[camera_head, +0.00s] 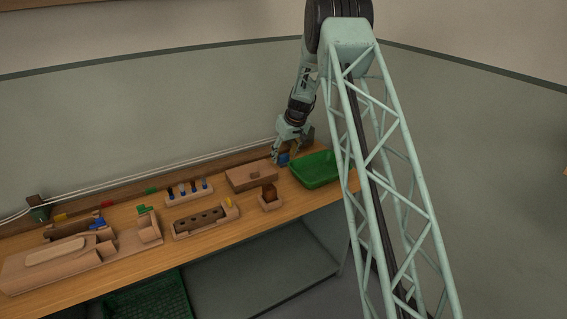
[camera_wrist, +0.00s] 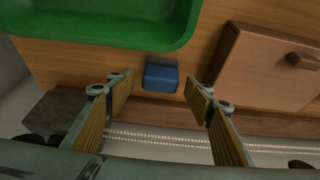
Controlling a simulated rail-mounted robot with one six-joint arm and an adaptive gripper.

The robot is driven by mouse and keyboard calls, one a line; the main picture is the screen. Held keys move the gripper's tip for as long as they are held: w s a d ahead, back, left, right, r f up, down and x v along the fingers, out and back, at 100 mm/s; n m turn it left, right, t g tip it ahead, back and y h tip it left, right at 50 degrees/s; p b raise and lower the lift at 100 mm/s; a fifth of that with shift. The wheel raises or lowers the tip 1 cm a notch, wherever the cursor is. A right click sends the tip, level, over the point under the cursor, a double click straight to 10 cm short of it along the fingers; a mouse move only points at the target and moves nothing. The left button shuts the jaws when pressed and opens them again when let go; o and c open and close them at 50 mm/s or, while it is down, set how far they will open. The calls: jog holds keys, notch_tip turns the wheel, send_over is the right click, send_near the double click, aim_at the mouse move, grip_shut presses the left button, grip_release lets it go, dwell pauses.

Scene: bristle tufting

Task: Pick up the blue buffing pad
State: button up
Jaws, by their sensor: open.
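The blue buffing pad (camera_wrist: 161,77) is a small blue block on the wooden table. In the wrist view it lies between and just beyond the two fingertips of my gripper (camera_wrist: 158,83). My gripper is open, with bare table showing between each finger and the pad. In the head view, my gripper (camera_head: 283,153) is low over the far right part of the table, and the blue pad (camera_head: 284,158) shows partly behind it.
A green tray (camera_head: 316,170) stands right beside the pad. A wooden box with a knobbed lid (camera_head: 252,178) is on its other side. A wall runs behind the table. Wooden fixtures with coloured parts fill the table's left side.

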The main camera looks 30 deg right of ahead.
aim_at(283, 155)
jog(key=shift+w+f, duration=0.15)
jog(key=shift+f, duration=0.2)
jog(key=shift+c, duration=0.3)
jog(key=c, duration=0.9)
jog(key=shift+r, duration=0.15)
jog(key=shift+r+p, duration=0.95)
jog(key=shift+r, duration=3.9)
jog(key=shift+o, duration=1.2)
jog(key=shift+c, duration=0.8)
jog(key=shift+a, duration=0.15)
